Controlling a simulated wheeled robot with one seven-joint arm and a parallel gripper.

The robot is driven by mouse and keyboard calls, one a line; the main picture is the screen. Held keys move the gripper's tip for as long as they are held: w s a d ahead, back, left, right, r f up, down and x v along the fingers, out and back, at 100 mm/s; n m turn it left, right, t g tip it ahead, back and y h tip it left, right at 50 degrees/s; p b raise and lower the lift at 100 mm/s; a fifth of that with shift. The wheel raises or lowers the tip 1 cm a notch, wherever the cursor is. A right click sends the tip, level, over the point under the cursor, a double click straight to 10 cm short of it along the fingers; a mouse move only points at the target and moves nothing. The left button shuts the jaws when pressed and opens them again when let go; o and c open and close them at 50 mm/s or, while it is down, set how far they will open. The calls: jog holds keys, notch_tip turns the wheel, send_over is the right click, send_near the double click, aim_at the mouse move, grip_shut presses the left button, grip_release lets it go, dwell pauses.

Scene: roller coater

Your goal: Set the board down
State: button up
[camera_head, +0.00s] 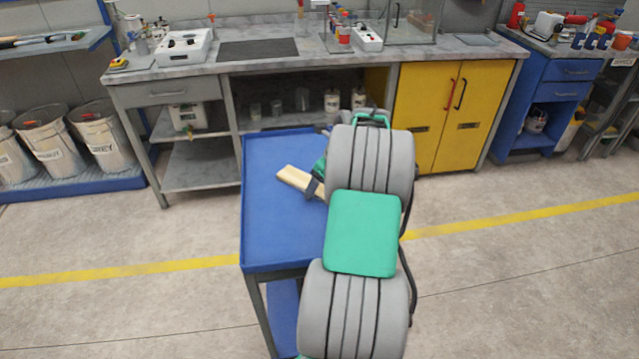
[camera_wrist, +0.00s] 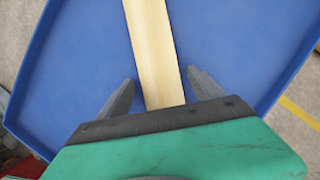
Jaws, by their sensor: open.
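The board (camera_head: 293,178) is a pale wooden strip over the blue cart top (camera_head: 276,222). In the wrist view the board (camera_wrist: 153,45) runs from the top edge down to my gripper (camera_wrist: 161,78). My gripper is open, with one finger on each side of the board and a gap showing on both sides. The board appears to lie flat on the blue surface (camera_wrist: 80,50). Its near end is hidden under the gripper body. In the head view my gripper (camera_head: 314,186) is at the board's right end, partly hidden by my arm.
Behind the cart stands a grey workbench (camera_head: 210,75) with a yellow cabinet (camera_head: 435,115). A blue drawer unit (camera_head: 550,85) is at the right. Labelled bins (camera_head: 105,140) stand at the left. The cart top is otherwise clear where visible, with a raised rim.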

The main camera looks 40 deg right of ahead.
jog(key=a+p+v, duration=0.1)
jog(key=p+v, duration=0.1)
jog(key=v, duration=1)
jog(key=w+a+r+n+g, duration=0.1)
jog(key=w+a+r+n, duration=0.1)
jog(key=a+n, duration=1.7)
jog(key=s+a+f+n, duration=0.2)
jog(key=s+a+n, duration=0.4)
jog(key=a, duration=0.3)
jog(key=s+a+f+n, duration=0.2)
jog(key=s+a+n, duration=0.4)
jog(key=a+n, duration=0.3)
jog(key=shift+f+g+h, duration=0.3)
jog(key=shift+h, duration=0.1)
jog(key=shift+d, duration=0.15)
